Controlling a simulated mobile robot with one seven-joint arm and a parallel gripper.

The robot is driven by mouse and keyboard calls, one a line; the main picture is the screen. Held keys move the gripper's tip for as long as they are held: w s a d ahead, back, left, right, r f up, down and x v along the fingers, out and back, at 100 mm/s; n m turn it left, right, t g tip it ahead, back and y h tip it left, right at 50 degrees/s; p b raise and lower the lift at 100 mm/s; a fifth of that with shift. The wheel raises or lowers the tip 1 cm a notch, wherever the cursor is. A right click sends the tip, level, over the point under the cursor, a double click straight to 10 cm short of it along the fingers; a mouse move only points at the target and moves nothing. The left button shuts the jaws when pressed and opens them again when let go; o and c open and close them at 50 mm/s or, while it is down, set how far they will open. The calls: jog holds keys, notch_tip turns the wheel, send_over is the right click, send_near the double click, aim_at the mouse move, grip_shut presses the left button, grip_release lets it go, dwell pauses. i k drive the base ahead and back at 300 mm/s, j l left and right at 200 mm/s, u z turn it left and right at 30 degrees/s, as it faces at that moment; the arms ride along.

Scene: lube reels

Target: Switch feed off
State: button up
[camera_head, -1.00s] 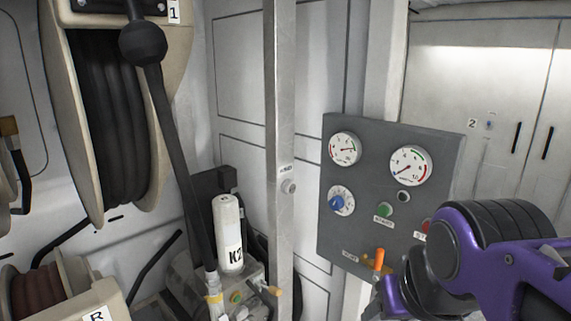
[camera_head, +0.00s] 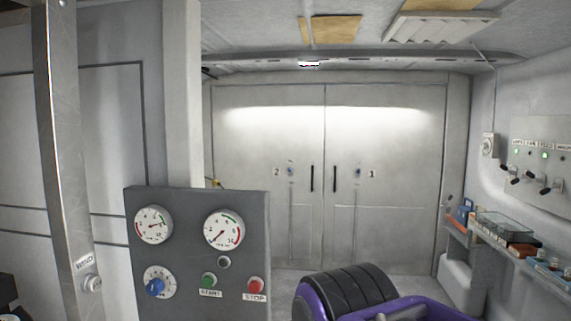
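A light switch panel (camera_head: 528,140) is on the right wall, cut off by the right picture edge. It has a row of small labels, too small to read surely, so I cannot tell which one is the feed. At least two lamps glow green, a left lamp (camera_head: 516,149) and a right lamp (camera_head: 544,154). Several black-and-silver switch levers (camera_head: 531,177) stick out below them. My purple and black arm shows at the bottom centre, far from that panel. My gripper's fingers are out of the picture.
A grey gauge panel (camera_head: 190,262) with two dials, a blue knob (camera_head: 155,287), a green START button (camera_head: 208,280) and a red STOP button (camera_head: 255,285) stands at left. A metal post (camera_head: 62,150) is farther left. Closed double doors (camera_head: 325,130) are behind. A cluttered shelf (camera_head: 500,240) runs below the switches.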

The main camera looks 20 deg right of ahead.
aim_at(529, 174)
jog(key=l+z, duration=0.15)
jog(key=z, duration=0.25)
jog(key=l+z, duration=0.15)
jog(key=z, duration=0.25)
jog(key=i+l+z, duration=0.1)
jog(key=z, duration=0.3)
jog(key=i+l+z, duration=0.7)
jog(key=i+l, duration=0.2)
jog(key=i, duration=0.35)
jog(key=i+j+u, duration=0.4)
jog(key=i, duration=0.25)
jog(key=i+u, duration=0.35)
jog(key=i, duration=0.35)
jog(key=i+j+z, duration=0.15)
jog(key=i+z, duration=0.25)
jog(key=i, duration=0.15)
jog(key=i+j+z, duration=0.35)
jog(key=i, duration=0.2)
jog(key=i+j+z, duration=0.4)
jog(key=j+z, duration=0.2)
jog(key=l, duration=0.1)
